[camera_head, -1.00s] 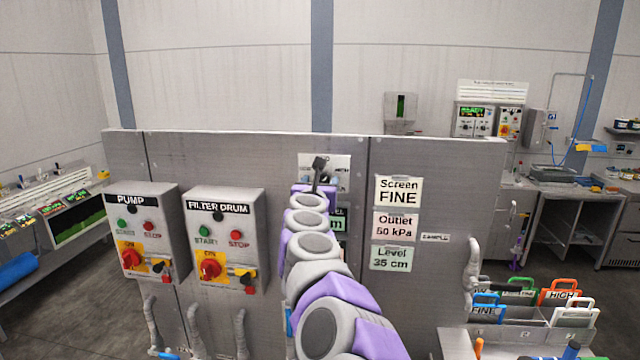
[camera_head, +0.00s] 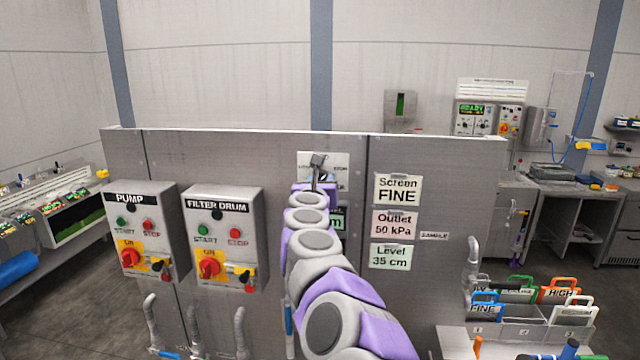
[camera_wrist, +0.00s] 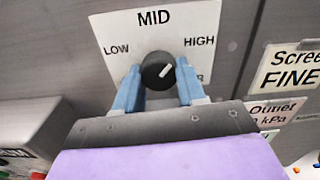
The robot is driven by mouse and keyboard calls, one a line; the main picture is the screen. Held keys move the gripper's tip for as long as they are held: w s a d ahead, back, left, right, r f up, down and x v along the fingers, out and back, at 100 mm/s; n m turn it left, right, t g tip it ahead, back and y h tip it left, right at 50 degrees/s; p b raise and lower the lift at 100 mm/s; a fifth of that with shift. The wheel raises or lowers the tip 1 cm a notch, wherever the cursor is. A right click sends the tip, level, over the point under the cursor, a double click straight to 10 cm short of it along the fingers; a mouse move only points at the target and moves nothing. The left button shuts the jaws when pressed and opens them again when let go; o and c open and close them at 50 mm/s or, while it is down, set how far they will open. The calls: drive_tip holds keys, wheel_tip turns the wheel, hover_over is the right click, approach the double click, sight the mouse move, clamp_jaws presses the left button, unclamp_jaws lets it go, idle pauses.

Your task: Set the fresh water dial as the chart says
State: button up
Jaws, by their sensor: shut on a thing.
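The dial is a round black knob (camera_wrist: 153,77) with a white pointer line, on a white plate (camera_wrist: 118,32) marked LOW, MID and HIGH. The pointer aims up and right, between MID and HIGH. My gripper (camera_wrist: 159,68) has its blue fingers on both sides of the knob, shut on it. In the head view my gripper (camera_head: 317,186) is in front of the plate (camera_head: 308,158), and my arm hides the knob. A white printed sheet (camera_head: 492,89), perhaps a chart, hangs above the far right station; its text is too small to read.
The PUMP box (camera_head: 143,230) and FILTER DRUM box (camera_head: 226,238) stick out from the panel on the left. Screen FINE (camera_head: 398,189), Outlet 50 kPa (camera_head: 395,225) and Level 35 cm (camera_head: 390,257) cards hang right. Bent pipes (camera_head: 240,332) stand below.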

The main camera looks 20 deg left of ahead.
drive_tip(key=shift+n+p, duration=5.1)
drive_tip(key=shift+n, duration=3.5)
drive_tip(key=shift+s+f, duration=0.1)
drive_tip(key=shift+f, duration=0.05)
drive_tip(key=o, duration=0.7)
drive_tip(key=shift+o, duration=0.9)
drive_tip(key=shift+s+a, duration=0.1)
drive_tip(key=shift+s, duration=0.05)
drive_tip(key=shift+o, duration=1)
drive_tip(key=shift+a, duration=0.15)
drive_tip(key=b+v, duration=0.2)
drive_tip(key=v, duration=1.5)
